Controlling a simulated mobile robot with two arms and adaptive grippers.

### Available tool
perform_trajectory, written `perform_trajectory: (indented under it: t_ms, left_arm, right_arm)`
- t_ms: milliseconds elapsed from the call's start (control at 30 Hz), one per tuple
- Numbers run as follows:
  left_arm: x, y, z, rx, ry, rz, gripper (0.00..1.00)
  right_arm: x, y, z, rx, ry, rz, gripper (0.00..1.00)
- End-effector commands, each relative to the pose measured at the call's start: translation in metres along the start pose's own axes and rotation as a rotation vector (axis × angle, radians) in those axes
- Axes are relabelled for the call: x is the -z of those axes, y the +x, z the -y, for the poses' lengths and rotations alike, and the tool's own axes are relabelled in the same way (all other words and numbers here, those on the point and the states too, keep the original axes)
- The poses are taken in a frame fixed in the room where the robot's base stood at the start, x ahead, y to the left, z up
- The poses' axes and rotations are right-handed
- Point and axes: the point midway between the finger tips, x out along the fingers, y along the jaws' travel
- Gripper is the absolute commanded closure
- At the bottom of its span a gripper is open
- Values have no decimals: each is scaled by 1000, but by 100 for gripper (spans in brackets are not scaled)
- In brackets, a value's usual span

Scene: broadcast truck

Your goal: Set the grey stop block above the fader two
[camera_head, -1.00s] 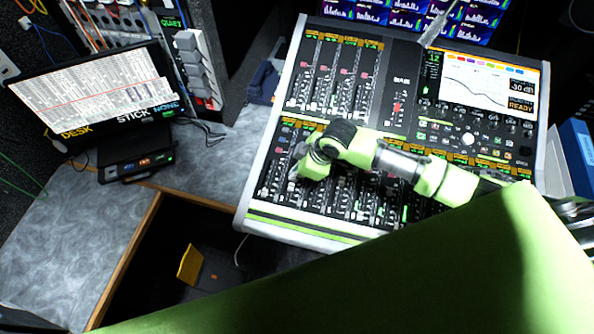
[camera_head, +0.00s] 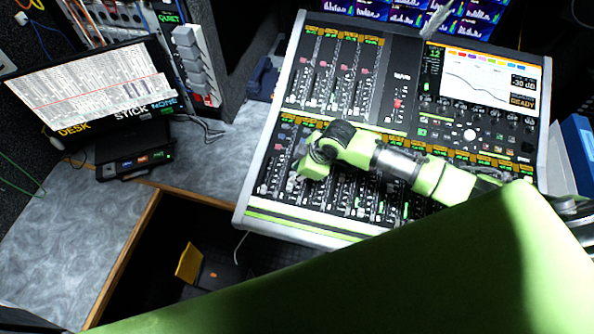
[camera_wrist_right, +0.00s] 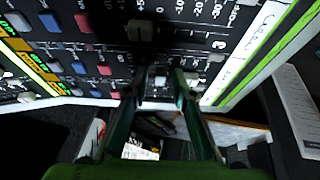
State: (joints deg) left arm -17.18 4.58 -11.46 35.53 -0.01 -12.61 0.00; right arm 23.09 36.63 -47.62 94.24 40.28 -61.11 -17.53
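The mixing console (camera_head: 262,178) fills the right half of the head view, with rows of faders. My right arm crosses it from the right. My right gripper (camera_head: 308,168) is over the lower left fader bank, its fingertips mostly hidden there. In the right wrist view the two fingers of my right gripper (camera_wrist_right: 160,72) reach down to the console face, tips a small gap apart. Something pale grey shows near that gap, but I cannot tell whether it is held. A dark grey fader cap (camera_wrist_right: 140,30) is just beyond the tips. I cannot clearly pick out the stop block. My left gripper is not in view.
A monitor (camera_head: 85,88) and a small black box (camera_head: 133,158) stand on the grey desk (camera_head: 62,245) at left. An open dark recess with a yellow piece (camera_head: 189,264) lies below the console. A blue binder (camera_head: 577,150) is at right.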

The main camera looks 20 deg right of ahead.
Motion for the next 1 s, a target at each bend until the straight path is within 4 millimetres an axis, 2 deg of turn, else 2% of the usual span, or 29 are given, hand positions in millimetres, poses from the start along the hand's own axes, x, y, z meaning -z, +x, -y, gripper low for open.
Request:
perform_trajectory:
  t_ms: [333,467,1000]
  left_arm:
    - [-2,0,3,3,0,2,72]
    - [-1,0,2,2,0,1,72]
    - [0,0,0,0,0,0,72]
  right_arm:
    - [0,-1,1,2,-1,0,71]
    - [0,-10,0,1,-1,0,71]
    - [0,-106,0,0,-2,-1,71]
